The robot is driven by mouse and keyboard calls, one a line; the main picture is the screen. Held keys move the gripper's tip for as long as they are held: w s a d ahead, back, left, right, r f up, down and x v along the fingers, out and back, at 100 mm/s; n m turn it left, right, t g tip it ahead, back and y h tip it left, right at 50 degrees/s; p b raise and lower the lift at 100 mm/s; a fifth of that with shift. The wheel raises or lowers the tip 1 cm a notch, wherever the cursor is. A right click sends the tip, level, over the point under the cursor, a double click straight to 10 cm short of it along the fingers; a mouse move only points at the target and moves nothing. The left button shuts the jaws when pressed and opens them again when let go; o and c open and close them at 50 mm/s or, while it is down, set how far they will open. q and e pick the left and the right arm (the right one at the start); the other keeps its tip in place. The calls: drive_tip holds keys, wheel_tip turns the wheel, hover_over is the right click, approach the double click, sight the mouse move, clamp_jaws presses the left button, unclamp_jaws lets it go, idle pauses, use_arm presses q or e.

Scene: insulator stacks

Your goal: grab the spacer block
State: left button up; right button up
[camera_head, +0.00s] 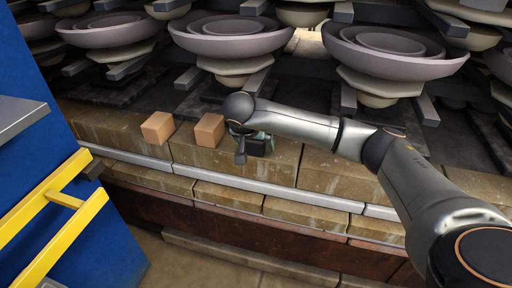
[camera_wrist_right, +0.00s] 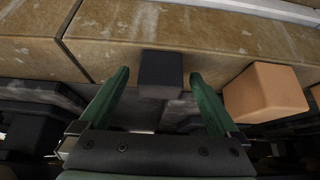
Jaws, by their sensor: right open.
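A small dark grey block (camera_wrist_right: 161,70) lies between the two green fingers of my right gripper (camera_wrist_right: 160,80) in the right wrist view, with a gap on each side. The dark block also shows in the head view (camera_head: 257,146), on the brick ledge beside the gripper (camera_head: 243,152) and partly hidden by it. My right gripper is open and points down at the ledge. Two orange-tan blocks stand to the left on the same ledge, one nearer (camera_head: 209,130) and one farther left (camera_head: 157,128). The nearer one shows in the wrist view (camera_wrist_right: 264,92). My left gripper is out of view.
The brick ledge (camera_head: 325,175) has a grey metal strip (camera_head: 230,182) along its front. Grey insulator stacks (camera_head: 228,38) stand on supports close behind. A blue structure (camera_head: 95,250) with a yellow rail (camera_head: 55,215) fills the left. The ledge right of the dark block looks clear.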

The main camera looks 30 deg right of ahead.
clamp_jaws()
idle(0.8)
